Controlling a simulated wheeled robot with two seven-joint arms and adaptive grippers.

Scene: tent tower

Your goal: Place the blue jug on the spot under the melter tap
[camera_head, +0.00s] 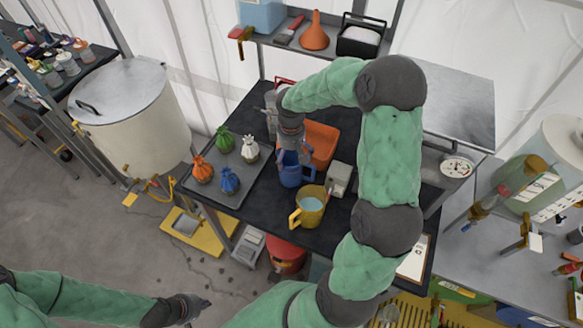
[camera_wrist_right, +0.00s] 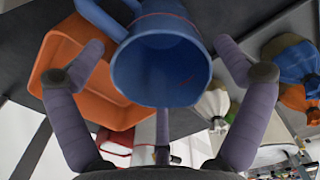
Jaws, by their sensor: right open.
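The blue jug (camera_head: 291,173) stands on the dark table in the head view, partly hidden by my right gripper (camera_head: 289,152). Below is a yellow platform with a grey square (camera_head: 187,225). My left gripper (camera_head: 197,304) is low at left, away from the jug; its finger opening is unclear.
An orange bin (camera_head: 321,140) stands behind the jug, a yellow jug (camera_head: 308,208) with pale liquid in front. A grey tray (camera_head: 240,183) with several tied bags lies left of it. A red bucket (camera_head: 286,256) is below the table. Grey floor (camera_head: 100,225) is open at left.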

